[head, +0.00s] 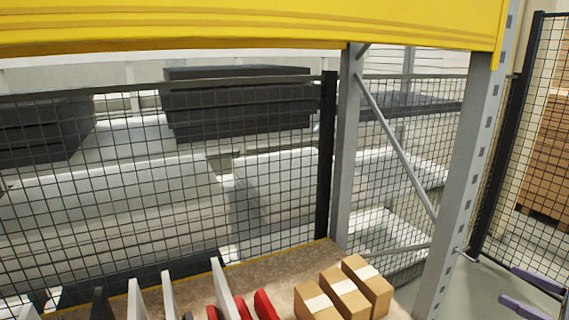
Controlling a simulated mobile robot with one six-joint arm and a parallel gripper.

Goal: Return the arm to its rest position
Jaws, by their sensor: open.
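My gripper and arm do not show clearly anywhere in the head view, the only one given. Whether the arm is at its rest position cannot be seen. No held object shows.
A shelf (262,275) holds brown boxes (344,290), upright white panels (224,291) and red pieces (265,306). A grey post (468,170) and yellow beam (250,24) frame it. Mesh fencing stands behind. Two lavender bars (538,281) lie at lower right; their owner is unclear.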

